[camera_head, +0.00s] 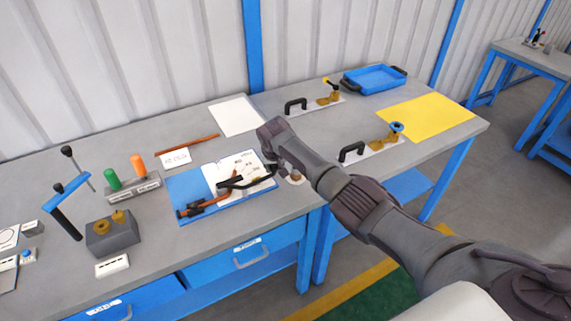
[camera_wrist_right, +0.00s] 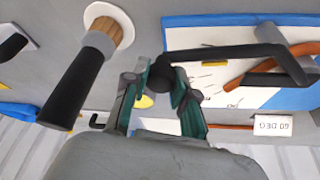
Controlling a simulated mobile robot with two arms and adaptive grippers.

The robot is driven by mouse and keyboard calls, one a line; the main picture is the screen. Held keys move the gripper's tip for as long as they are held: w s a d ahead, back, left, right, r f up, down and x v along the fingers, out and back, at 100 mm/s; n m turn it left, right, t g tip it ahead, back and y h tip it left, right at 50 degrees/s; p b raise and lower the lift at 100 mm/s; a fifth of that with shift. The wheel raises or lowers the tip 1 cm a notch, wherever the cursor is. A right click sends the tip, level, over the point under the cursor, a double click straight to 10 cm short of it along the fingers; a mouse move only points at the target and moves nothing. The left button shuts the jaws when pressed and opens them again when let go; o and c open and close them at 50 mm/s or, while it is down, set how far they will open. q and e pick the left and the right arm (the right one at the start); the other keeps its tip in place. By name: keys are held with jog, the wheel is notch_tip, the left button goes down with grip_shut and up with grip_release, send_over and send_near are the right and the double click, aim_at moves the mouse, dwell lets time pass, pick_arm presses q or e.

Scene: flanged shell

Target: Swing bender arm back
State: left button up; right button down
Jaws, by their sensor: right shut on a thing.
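The bender arm is a black bent bar (camera_head: 246,182) over the blue and white board (camera_head: 180,187). It also shows in the right wrist view (camera_wrist_right: 225,53), with a dark knob at its near end. My right gripper (camera_wrist_right: 160,78) is shut on that knob, its green fingers on either side. In the head view my right wrist and forearm come in from the lower right and hide most of the gripper. A copper-coloured tube (camera_head: 212,204) lies along the board beside the bender. My left gripper is not in view.
A black-handled post (camera_wrist_right: 78,88) stands on a white disc close beside my right gripper. A "60 DEG" card (camera_head: 175,157) and a copper rod (camera_head: 190,145) lie behind the board. Two black-handled clamp plates (camera_head: 315,104) (camera_head: 371,149), a blue tray (camera_head: 374,79) and a yellow sheet (camera_head: 427,117) lie to the right.

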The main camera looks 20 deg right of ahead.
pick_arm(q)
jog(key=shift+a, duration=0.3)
pick_arm(e)
jog(key=c, duration=0.9)
grip_release()
jog(key=shift+s, duration=0.15)
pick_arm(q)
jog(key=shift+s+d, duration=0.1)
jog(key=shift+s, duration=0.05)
pick_arm(e)
jog(key=shift+r, duration=0.1)
jog(key=v, duration=1.1)
jog(key=shift+s+a+r, duration=0.15)
jog(key=shift+s+r, duration=0.05)
jog(key=shift+r, duration=0.15)
